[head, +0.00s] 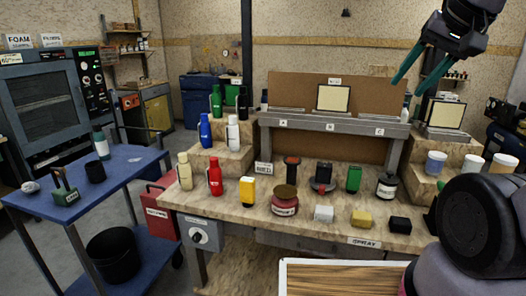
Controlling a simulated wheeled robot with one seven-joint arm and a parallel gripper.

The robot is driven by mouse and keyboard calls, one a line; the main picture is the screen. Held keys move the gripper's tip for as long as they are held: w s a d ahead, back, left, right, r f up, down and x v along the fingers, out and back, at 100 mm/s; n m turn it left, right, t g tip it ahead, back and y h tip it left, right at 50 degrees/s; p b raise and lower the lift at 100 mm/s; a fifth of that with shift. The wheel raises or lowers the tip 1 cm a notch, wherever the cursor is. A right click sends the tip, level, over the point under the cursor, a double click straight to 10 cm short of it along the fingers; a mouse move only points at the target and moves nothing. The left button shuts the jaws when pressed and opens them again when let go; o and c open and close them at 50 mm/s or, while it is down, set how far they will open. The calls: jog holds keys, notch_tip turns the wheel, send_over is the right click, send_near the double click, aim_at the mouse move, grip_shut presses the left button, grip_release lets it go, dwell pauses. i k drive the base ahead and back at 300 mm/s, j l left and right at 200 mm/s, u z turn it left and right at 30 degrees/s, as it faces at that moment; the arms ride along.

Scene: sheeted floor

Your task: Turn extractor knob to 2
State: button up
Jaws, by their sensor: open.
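A round dark knob (196,237) sits on a light panel (208,235) on the front left edge of the wooden workbench. The panel's markings and the knob's setting are too small to read. I cannot tell from any label that this is the extractor knob. My gripper (407,88) is at the upper right, raised above the bench's right side. Its two teal fingers are apart, with nothing between them. It is far from the knob and touches nothing.
Bottles, jars and blocks crowd the workbench (245,213). A blue cart (130,160) stands to the left, with a red box (162,212) between it and the bench. An oven (45,100) stands behind the cart. A wood-topped board (340,280) is in front.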

aim_at(197, 237)
jog(key=u, duration=1.3)
jog(key=i+l, duration=0.15)
jog(key=i, duration=0.15)
jog(key=i+l+u, duration=0.15)
jog(key=i, duration=0.15)
